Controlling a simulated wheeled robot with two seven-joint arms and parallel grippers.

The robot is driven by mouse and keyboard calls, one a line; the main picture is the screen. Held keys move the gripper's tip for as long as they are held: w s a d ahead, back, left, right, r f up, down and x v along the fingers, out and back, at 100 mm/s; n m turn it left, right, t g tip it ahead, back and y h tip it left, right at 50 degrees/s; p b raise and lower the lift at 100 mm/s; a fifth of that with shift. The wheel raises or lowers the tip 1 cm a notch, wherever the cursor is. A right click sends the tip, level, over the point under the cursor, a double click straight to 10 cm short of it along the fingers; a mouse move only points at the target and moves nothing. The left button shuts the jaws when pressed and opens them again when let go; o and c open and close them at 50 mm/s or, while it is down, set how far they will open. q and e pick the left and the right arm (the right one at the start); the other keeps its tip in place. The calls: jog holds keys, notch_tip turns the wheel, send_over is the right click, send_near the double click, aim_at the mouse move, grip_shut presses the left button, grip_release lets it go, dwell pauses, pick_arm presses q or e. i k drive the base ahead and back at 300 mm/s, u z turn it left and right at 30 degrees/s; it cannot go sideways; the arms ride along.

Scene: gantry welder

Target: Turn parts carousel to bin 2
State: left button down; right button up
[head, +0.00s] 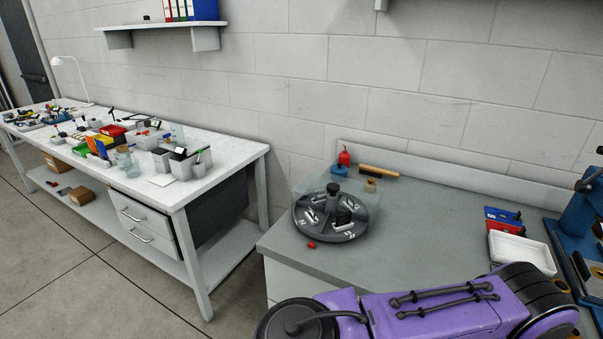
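The parts carousel (338,239) is a round dark grey tray with divided bins, standing on the left part of the grey bench top. It has a black knob (333,188) at its centre. Small metal parts and a black block lie in its bins. White marks show on its near rim, but they are too small to read, so I cannot tell which bin is bin 2. A purple arm of mine crosses the bottom right of the head view, in front of the bench. Neither of my grippers is in view.
A clear sheet (375,192) stands behind the carousel. A white tray (521,254) and blue machine (585,215) stand right. The bench middle (435,220) is clear.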

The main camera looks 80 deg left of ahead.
aim_at(323, 228)
jog(key=k, duration=0.2)
jog(key=u, duration=1.3)
